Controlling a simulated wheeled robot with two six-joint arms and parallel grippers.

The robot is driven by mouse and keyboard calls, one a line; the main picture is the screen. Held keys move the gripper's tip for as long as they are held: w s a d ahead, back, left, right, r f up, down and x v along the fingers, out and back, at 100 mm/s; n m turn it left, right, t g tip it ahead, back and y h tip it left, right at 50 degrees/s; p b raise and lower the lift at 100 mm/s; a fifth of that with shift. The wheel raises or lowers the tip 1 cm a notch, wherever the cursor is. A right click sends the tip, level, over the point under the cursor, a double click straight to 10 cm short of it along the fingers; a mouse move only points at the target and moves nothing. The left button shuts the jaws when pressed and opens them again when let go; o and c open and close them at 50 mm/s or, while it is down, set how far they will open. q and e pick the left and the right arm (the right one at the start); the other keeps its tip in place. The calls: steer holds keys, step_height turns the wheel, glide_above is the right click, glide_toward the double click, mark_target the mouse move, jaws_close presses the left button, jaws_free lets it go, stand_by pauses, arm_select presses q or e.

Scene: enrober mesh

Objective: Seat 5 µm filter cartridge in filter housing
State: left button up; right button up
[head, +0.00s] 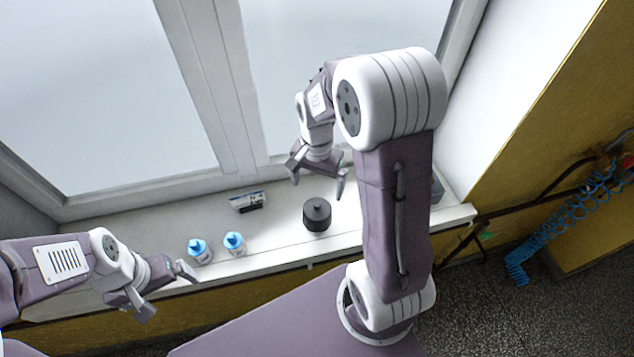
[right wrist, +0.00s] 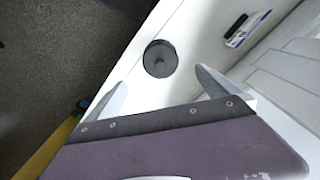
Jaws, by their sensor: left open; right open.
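A dark round cylinder (head: 317,215) with a small knob on top stands upright on the white window sill. It also shows in the right wrist view (right wrist: 160,59), beyond the fingertips; I cannot tell whether it is the filter housing. No thing in view is clearly a filter cartridge. My right gripper (head: 317,174) is open and empty, above and behind the cylinder, apart from it. It also shows in the right wrist view (right wrist: 158,88). My left gripper (head: 168,291) is open and empty at the sill's front edge, left of the bottles.
Two blue-capped bottles (head: 200,251) (head: 235,244) stand on the sill (head: 277,238). A small white, blue and black box (head: 248,201) lies behind them; a similar one shows in the right wrist view (right wrist: 247,29). A grey object (head: 437,189) is partly hidden by my right arm. Blue coiled hoses (head: 560,222) hang at right.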

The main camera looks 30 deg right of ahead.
steer(key=s+a+f+n+t, duration=0.1)
steer(key=s+a+n, duration=0.4)
steer(key=s+n, duration=0.45)
steer(key=shift+n, duration=0.25)
steer(key=f+b, duration=0.2)
steer(key=w+f+b, duration=0.1)
steer(key=f+b, duration=0.1)
steer(key=shift+f, duration=0.35)
